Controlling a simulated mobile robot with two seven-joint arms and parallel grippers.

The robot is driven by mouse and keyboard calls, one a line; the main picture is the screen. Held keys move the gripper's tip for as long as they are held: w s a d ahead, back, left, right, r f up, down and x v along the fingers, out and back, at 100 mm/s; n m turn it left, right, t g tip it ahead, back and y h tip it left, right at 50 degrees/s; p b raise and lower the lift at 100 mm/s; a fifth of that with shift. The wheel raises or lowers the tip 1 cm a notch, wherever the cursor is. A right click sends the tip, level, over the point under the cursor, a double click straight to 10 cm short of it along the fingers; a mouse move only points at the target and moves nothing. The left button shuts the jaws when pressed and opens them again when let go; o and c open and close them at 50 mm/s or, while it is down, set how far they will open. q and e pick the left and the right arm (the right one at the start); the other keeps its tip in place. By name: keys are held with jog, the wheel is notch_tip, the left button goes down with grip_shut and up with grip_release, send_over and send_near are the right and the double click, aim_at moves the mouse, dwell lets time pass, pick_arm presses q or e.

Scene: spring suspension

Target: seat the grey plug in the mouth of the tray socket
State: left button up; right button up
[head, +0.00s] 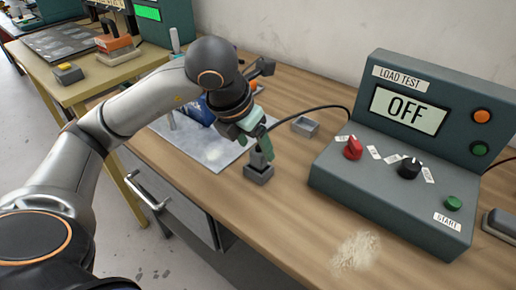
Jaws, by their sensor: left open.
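My left gripper (260,146) points down over the table, with green fingers, and is open. Directly below its fingertips stands a small dark grey block (258,174) with a narrower upright part rising from it. The fingers overlap that upper part, so I cannot tell whether they touch it. I also cannot tell whether this is the grey plug, the socket, or one set in the other. A small light grey open-topped box (305,126) sits behind and to the right, apart from the gripper. My right gripper is not in view.
A load test box (400,150) reading OFF, with knobs and buttons, stands at the right. A black cable (310,107) runs behind the gripper towards it. A grey mat (208,150) with a blue item (200,112) lies left.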

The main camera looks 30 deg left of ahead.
pick_arm(q)
jog(key=p+v, duration=0.1)
jog(key=v, duration=0.7)
jog(key=shift+r+p, duration=0.15)
jog(key=shift+p, duration=0.15)
jog(key=shift+s, duration=0.1)
